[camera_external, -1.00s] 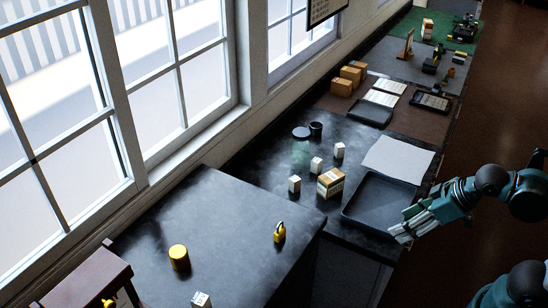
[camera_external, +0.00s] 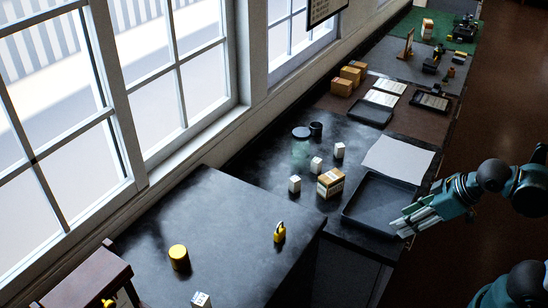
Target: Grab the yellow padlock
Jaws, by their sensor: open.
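The yellow padlock (camera_external: 279,233) stands upright on the near dark counter (camera_external: 225,215), close to its right edge. Its shackle points up. My gripper (camera_external: 399,226) is at the right, by the near right corner of the black tray (camera_external: 368,222), well to the right of the padlock. It is open, and nothing shows between its pale fingers. The gap between the fingers is small in this view.
A yellow cylinder (camera_external: 179,257) and a white box (camera_external: 201,299) stand on the same counter, left of the padlock. Behind are small white boxes (camera_external: 295,184), a brown-and-white carton (camera_external: 331,183) and a clear jar (camera_external: 301,148). Windows line the left. Counter around the padlock is clear.

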